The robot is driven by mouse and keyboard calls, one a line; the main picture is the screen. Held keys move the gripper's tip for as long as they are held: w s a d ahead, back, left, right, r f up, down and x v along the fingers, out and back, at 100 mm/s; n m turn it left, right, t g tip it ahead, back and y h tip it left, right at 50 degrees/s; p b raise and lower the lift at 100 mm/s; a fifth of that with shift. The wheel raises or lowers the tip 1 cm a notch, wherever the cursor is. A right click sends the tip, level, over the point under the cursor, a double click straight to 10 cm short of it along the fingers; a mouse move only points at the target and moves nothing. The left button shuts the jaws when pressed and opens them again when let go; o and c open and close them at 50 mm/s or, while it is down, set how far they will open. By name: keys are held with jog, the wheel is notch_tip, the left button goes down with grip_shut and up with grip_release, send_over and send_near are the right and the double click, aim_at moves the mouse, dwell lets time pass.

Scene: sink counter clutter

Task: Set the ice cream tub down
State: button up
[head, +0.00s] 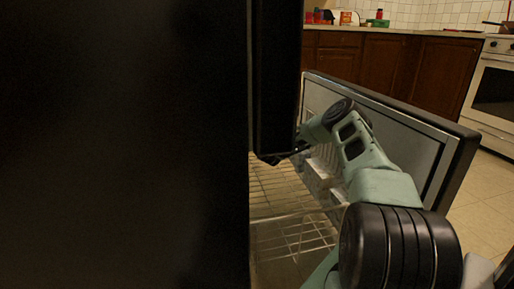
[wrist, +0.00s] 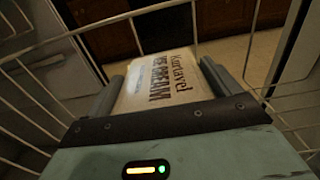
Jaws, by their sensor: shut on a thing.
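The ice cream tub (wrist: 157,77), a pale box with dark "ICE CREAM" lettering, is between the fingers of my gripper (wrist: 164,84) in the wrist view. My gripper is shut on it, one finger along each side. White wire bars of a rack (wrist: 38,47) show around the tub; I cannot tell whether its underside touches any of them. In the head view my arm reaches past the open door into the fridge (head: 278,75). The tub is not visible there, and the end of my arm is partly hidden by the dark cabinet edge.
Wire shelves (head: 285,195) lie inside the fridge below my arm. The open door (head: 445,160) stands close on the right of my arm, and the dark fridge side fills the left. Wooden cabinets (head: 390,65) and a white oven (head: 495,90) stand beyond.

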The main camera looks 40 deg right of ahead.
notch_tip(320, 180, down, 4)
jog(key=b, duration=0.3)
jog(key=shift+r, duration=0.35)
jog(key=o, duration=1.1)
jog(key=shift+s+a+p, duration=0.1)
jog(key=shift+s+p, duration=0.1)
jog(key=shift+p, duration=0.1)
jog(key=p+v, duration=0.6)
jog(key=v, duration=0.5)
jog(key=shift+s+a, duration=0.25)
